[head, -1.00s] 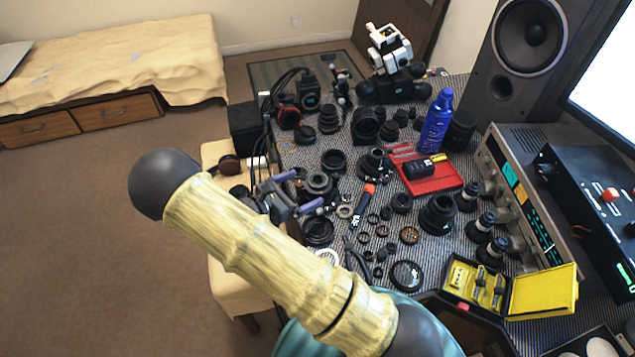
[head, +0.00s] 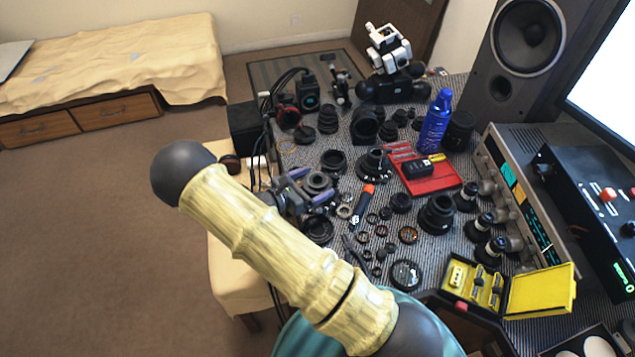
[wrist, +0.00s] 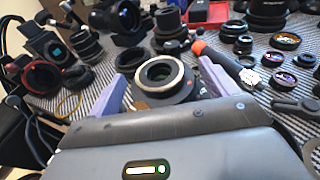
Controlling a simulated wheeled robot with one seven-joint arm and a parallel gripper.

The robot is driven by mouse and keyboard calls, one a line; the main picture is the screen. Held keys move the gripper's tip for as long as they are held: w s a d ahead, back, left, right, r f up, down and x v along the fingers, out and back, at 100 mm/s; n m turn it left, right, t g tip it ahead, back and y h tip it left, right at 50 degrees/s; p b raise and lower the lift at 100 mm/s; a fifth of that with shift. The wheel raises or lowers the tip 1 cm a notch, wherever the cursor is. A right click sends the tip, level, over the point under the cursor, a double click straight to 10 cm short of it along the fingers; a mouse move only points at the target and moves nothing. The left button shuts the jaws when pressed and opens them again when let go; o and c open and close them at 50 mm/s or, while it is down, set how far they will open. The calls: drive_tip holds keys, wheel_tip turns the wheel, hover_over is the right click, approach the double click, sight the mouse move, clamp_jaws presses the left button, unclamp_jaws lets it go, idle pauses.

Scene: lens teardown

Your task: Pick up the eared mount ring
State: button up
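A dark round mount ring with a pale metal rim (wrist: 160,74) lies on the striped mat, between the fingers of my gripper (wrist: 162,85) in the wrist view. It looks like the eared mount ring, but I cannot make out ears clearly. My gripper's two purple fingers are spread, one on each side of the ring, with gaps visible. In the head view, the ring (head: 317,181) sits at the open end of my gripper (head: 309,185). The ring's near underside is hidden behind the gripper body in the wrist view.
An orange-handled screwdriver (head: 363,204) lies just right of the ring. Small rings and lens parts crowd around, with a black lens ring (head: 317,231) near the gripper. A red tray (head: 433,180) and blue bottle (head: 435,122) stand farther right. The mat has little free room.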

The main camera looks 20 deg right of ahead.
sight(313, 183)
drive_tip(key=c, duration=0.7)
wheel_tip(313, 183, up, 10)
idle(0.6)
